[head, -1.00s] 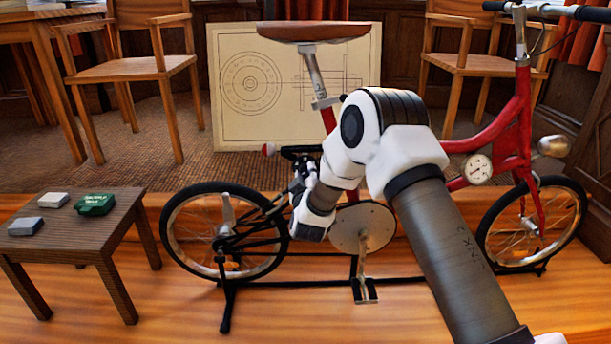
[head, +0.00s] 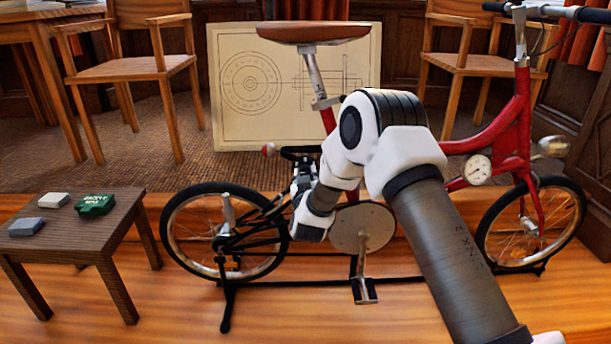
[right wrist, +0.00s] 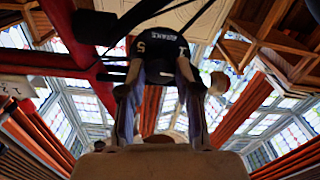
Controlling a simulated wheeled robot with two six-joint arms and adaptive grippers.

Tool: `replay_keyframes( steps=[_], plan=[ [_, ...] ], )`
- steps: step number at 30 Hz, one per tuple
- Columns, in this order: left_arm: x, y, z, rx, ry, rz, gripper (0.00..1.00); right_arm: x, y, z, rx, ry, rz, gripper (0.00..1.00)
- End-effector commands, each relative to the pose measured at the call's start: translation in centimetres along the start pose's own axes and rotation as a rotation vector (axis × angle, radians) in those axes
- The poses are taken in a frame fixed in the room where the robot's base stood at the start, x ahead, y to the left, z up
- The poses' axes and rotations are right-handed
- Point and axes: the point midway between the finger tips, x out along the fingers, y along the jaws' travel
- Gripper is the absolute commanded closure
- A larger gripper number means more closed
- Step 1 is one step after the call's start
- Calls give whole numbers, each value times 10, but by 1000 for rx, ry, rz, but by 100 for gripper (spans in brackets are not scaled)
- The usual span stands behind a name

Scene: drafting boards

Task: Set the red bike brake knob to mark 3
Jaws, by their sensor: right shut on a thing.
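The red bike (head: 505,140) stands on a black stand in the middle of the head view. Its brake knob (right wrist: 160,50) is dark with white digits, and I can read a 5 and a 1 on the side facing the right wrist camera. My right gripper (head: 303,160) reaches up below the saddle, and its fingers (right wrist: 160,100) sit on both sides of the knob, shut on it. In the head view my wrist and gripper cover part of this area, and the digits are too small to read. My left gripper is not in view.
The saddle (head: 313,32) is above the gripper, and a chainring disc (head: 362,228) is below right. The rear wheel (head: 180,240) is at left. A small table (head: 125,210) holds a green box and two grey blocks. A drawing board (head: 228,120) leans behind.

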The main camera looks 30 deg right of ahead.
Motion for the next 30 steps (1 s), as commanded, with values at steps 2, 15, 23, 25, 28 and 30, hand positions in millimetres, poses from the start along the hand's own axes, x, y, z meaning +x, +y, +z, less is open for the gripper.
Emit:
replay_keyframes(
  steps=[2, 15, 23, 25, 28, 30],
  plan=[
    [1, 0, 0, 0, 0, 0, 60, 0, 0, 1, 69, -2, -1, 100],
    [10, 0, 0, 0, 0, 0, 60, 0, 0, 3, 487, -2, 0, 100],
    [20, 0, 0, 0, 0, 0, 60, 0, 0, 3, 733, -2, 0, 100],
    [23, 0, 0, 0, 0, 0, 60, 0, 0, 4, 800, -3, 0, 100],
    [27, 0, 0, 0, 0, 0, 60, -1, 0, 4, 895, -4, 0, 100],
    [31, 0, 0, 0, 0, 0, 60, -1, 0, 4, 961, -4, 0, 100]
  ],
)
